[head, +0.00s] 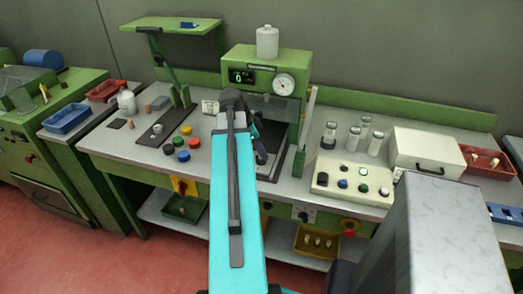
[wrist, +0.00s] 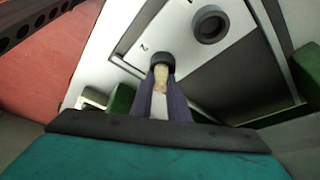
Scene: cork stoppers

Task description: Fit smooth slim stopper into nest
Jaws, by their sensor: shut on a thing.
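My gripper (wrist: 160,88) is shut on a slim tan stopper (wrist: 161,76), which sticks out beyond the fingertips in the wrist view. The stopper's far end meets a dark ring-shaped nest (wrist: 162,59) on a pale plate (wrist: 150,33). I cannot tell whether the end is inside the ring or only against its rim. A second, larger dark ring (wrist: 210,25) on the plate is empty.
The green machine (head: 265,70) with a dial stands behind my gripper. A button panel (head: 352,182) and glass jars (head: 353,138) are to the right. Coloured buttons (head: 183,155) are to the left. A red tray (head: 485,162) sits at the far right.

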